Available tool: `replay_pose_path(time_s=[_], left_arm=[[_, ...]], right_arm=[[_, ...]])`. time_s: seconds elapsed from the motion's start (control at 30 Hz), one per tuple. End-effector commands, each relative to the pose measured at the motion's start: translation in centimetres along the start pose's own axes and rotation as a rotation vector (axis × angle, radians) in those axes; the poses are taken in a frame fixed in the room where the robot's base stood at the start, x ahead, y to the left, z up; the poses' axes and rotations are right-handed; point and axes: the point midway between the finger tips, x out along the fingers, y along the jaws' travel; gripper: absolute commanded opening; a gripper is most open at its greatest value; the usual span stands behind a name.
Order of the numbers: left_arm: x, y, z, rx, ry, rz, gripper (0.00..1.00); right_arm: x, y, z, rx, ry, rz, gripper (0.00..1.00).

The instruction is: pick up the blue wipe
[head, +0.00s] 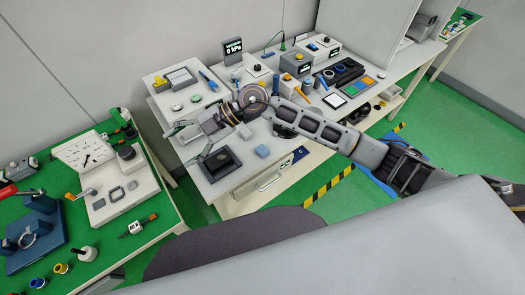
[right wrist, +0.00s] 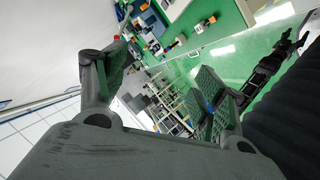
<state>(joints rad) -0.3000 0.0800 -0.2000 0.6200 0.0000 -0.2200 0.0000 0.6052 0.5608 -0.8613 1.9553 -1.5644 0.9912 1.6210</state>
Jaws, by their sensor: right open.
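The blue wipe appears to be the small pale blue folded pad (head: 262,151) on the white table, right of a dark tray. My right gripper (head: 187,143) is open over the table, left of the pad and apart from it, with its fingers pointing left. In the right wrist view, the two fingers of the right gripper (right wrist: 160,92) are spread with nothing held between them. The pad cannot be made out there. A dark jointed shape (right wrist: 268,68) at the right of that view may be my left arm; its jaws are unclear.
A dark square tray (head: 220,163) lies below my right gripper. A pale block (head: 246,131) lies just behind the pad. Instrument boxes (head: 296,62) and small parts crowd the table's back. A green workbench (head: 105,235) with tools stands at left, across a gap.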

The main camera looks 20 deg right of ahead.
Motion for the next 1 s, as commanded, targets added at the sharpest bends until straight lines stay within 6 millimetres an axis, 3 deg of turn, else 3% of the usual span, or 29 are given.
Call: replay_pose_path(time_s=[0.27,0.47,0.6,0.8,1.0], left_arm=[[0.0,0.0,0.0,0.0,0.0,0.0,0.52],[0.0,0.0,0.0,0.0,0.0,0.0,0.52],[0.0,0.0,0.0,0.0,0.0,0.0,0.52],[0.0,0.0,0.0,0.0,0.0,0.0,0.52],[0.0,0.0,0.0,0.0,0.0,0.0,0.52]], right_arm=[[-3.1,-3.9,6.9,0.067,-0.279,-0.27,0.7],[-7.7,-5.9,11.8,0.151,-0.522,-0.424,0.7],[-11.7,-6.8,14.7,0.221,-0.703,-0.508,0.7],[-16.5,-7.4,17.1,0.306,-0.901,-0.574,0.7],[-18.2,-7.5,17.8,0.337,-0.966,-0.591,0.7]])
